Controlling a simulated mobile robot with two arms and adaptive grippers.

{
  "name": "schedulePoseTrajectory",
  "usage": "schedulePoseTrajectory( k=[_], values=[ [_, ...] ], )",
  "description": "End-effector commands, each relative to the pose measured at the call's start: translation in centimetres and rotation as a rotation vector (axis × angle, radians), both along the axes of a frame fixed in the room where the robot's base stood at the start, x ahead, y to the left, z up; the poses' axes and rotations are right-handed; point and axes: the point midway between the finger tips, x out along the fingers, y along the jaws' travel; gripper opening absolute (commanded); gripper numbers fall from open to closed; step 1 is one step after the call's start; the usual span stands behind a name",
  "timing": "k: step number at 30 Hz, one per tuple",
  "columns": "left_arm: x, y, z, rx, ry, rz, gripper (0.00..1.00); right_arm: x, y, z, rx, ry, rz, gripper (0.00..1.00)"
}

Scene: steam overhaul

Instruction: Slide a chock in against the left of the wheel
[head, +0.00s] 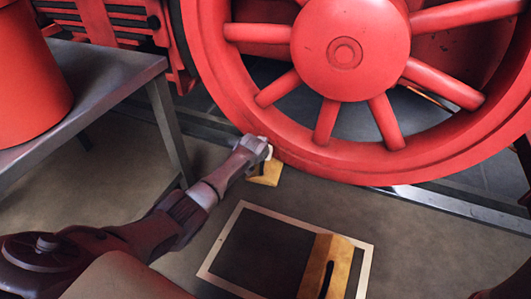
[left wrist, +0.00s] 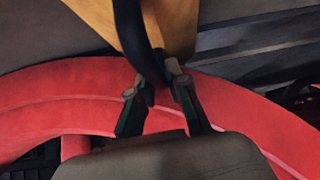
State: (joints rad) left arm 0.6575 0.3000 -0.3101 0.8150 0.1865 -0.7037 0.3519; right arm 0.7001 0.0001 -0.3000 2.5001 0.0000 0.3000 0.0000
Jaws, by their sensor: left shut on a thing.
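The big red spoked wheel (head: 345,55) stands on a rail, and its rim also arches across the left wrist view (left wrist: 60,85). A yellow wooden chock (head: 266,174) is at the floor by the lower left of the rim. My left gripper (head: 262,150) is shut on this chock's black handle (left wrist: 142,35); the chock's wood fills the top of the left wrist view (left wrist: 175,20). My left gripper hides part of the chock in the head view, and I cannot tell whether it touches the wheel. My right gripper is not in view.
A second yellow chock (head: 341,262) with a black slot or handle lies on a dark mat with a pale border (head: 218,245). A grey metal table (head: 100,75) with a red cylinder (head: 30,75) stands at the left. Floor right of the mat is clear.

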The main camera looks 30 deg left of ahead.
Motion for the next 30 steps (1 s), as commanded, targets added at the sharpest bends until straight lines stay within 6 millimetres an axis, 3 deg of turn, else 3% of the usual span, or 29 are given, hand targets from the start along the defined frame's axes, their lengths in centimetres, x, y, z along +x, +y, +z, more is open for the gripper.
schedulePoseTrajectory(
  k=[7,8,13,19,25,30],
  values=[
    [0.46,-0.18,0.61,-0.001,-0.017,-0.004,0.00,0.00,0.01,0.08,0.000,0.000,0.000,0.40],
    [0.47,-0.19,0.63,-0.001,-0.017,-0.004,0.18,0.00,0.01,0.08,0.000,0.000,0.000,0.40],
    [0.36,-0.15,0.47,-0.001,-0.013,-0.003,0.45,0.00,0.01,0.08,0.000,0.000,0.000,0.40],
    [0.21,-0.09,0.27,-0.001,-0.007,-0.002,0.45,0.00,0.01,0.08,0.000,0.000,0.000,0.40],
    [0.04,-0.06,0.03,0.000,-0.002,-0.001,0.77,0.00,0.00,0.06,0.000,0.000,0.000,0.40],
    [0.07,-0.05,0.08,0.000,-0.003,-0.001,0.79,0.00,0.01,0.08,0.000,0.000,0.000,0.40]
  ],
)
